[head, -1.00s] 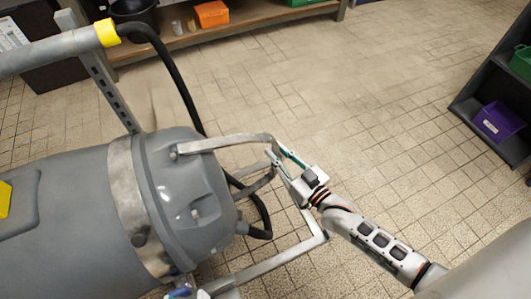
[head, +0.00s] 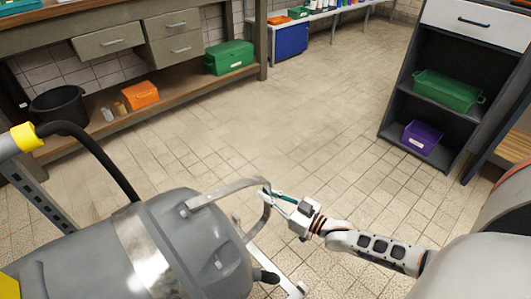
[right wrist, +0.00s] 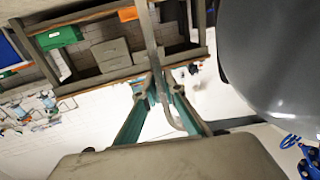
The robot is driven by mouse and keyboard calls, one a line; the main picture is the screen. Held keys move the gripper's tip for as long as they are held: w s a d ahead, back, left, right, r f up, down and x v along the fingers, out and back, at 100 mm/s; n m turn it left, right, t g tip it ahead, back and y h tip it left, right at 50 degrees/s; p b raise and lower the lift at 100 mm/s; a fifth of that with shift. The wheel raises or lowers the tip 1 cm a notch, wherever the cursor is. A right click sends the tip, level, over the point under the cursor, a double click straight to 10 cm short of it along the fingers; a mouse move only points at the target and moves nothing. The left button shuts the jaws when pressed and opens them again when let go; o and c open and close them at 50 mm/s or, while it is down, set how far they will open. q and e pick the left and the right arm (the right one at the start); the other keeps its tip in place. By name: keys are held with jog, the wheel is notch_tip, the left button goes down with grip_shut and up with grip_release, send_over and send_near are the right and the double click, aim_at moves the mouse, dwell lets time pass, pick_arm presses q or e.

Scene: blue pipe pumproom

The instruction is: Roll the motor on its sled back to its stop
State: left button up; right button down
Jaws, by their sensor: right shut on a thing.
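The grey motor (head: 185,245), a rounded housing with a pale metal band, fills the lower left of the head view. A bent metal handle (head: 228,188) stands out from its end. My right gripper (head: 268,194) is shut on the handle's outer part. In the right wrist view the handle bar (right wrist: 152,45) runs between the teal fingers (right wrist: 155,92), and the motor (right wrist: 275,60) shows at the right. A pale sled rail (head: 272,270) shows below the motor's end; the rest of the sled and its stop cannot be made out. My left gripper is not in view.
A workbench (head: 150,105) with drawers and a low shelf stands at the back left. A dark shelf unit (head: 455,120) with a green bin (head: 447,90) and a purple bin (head: 422,137) stands at the right. Tiled floor (head: 310,130) between them is clear.

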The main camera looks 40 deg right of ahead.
jog(key=shift+w+d, duration=0.15)
jog(key=shift+d, duration=0.4)
jog(key=c, duration=2.1)
grip_release()
jog(key=shift+f, duration=0.1)
jog(key=shift+a, duration=0.2)
jog(key=v, duration=1.2)
